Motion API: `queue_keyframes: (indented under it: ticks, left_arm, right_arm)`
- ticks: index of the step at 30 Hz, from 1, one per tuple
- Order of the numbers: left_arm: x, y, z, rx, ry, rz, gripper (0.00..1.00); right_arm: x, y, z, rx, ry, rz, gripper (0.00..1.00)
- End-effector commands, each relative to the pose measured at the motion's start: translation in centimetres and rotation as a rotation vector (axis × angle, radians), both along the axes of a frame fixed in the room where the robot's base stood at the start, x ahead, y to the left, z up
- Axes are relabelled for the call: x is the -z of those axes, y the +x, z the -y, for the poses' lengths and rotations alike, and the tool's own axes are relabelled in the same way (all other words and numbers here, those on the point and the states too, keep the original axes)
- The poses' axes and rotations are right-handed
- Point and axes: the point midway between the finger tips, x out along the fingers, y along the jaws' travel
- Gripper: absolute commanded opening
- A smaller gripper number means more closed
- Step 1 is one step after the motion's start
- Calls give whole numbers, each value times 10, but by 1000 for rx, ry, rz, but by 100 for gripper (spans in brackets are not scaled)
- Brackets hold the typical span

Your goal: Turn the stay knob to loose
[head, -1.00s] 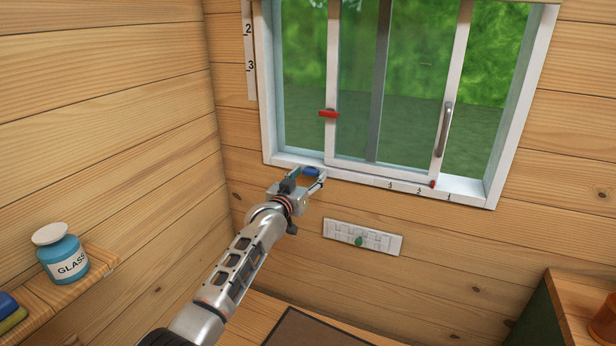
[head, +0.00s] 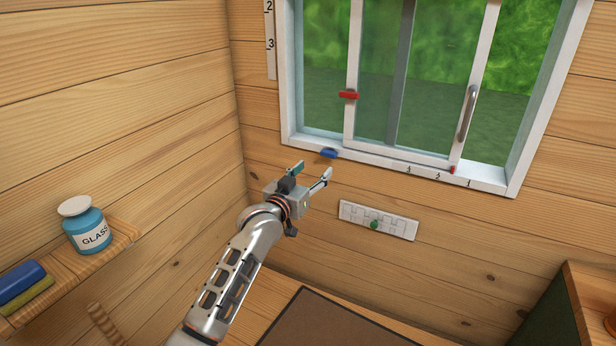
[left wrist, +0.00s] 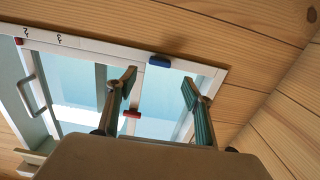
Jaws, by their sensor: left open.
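A blue knob (head: 329,153) sits on the lower rail of the white window frame, near its left corner. In the left wrist view the blue knob (left wrist: 159,61) shows as a short bar along the frame, beyond the fingertips and between them. My left gripper (head: 312,170) is open and empty, just below and in front of the blue knob, apart from it. Its spread fingers also show in the left wrist view (left wrist: 160,82). A red handle (head: 348,95) is on the left stile of the sliding sash. No label names the stay knob. My right gripper is not in view.
A pale slotted panel (head: 402,223) with a green knob (head: 374,225) is on the wall below the window. A shelf (head: 118,240) at left holds a jar marked GLASS (head: 87,224).

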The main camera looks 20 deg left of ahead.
Motion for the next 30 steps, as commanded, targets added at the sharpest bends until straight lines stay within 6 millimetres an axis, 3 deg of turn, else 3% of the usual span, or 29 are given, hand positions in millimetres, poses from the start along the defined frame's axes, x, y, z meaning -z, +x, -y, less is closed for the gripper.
queue_keyframes:
  ticks: [6,20,23,26,30]
  left_arm:
    - [0,-21,-4,0,-2,0,51]
    - [5,-26,-5,-1,0,-6,51]
    - [29,-38,-6,-3,12,-34,51]
    - [74,-62,-9,-8,36,-88,51]
    - [153,-118,-14,-12,85,-186,51]
  right_arm:
    - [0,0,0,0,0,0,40]
    - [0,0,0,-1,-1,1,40]
    - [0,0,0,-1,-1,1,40]
    - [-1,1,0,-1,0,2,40]
    - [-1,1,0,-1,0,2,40]
